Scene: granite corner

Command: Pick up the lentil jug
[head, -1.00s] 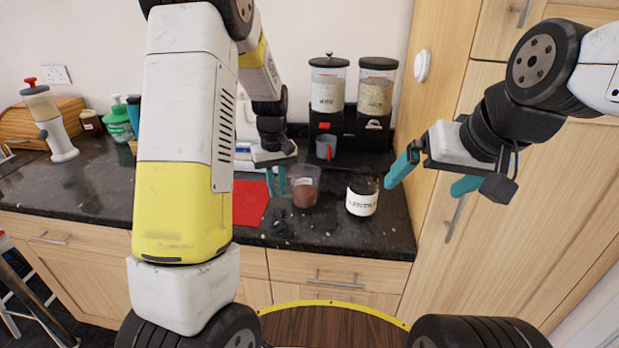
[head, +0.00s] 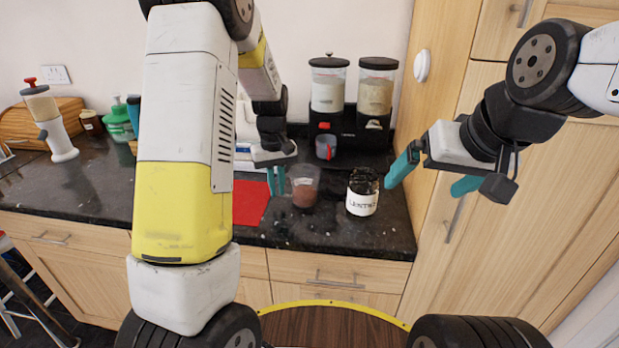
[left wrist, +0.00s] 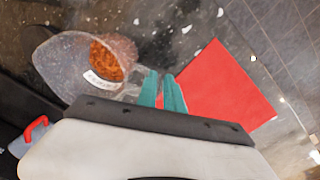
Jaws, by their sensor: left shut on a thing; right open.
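The lentil jug (head: 304,186) is a clear jug with reddish-brown lentils and a white label, near the middle of the dark counter. In the left wrist view the jug (left wrist: 100,65) lies just left of the fingers. My left gripper (head: 276,180) is at the jug's left side, shut on its handle; the teal fingers (left wrist: 163,92) are close together there, and the handle itself is mostly hidden. I cannot tell whether the jug's base touches the counter. My right gripper (head: 428,178) is open and empty, in the air right of the counter.
A white-labelled jar (head: 362,192) stands right of the jug. A red mat (head: 250,203) lies to its left. Two grain dispensers (head: 352,95) and a grey cup with a red handle (head: 326,146) stand behind. A tall wooden cabinet (head: 440,100) bounds the right.

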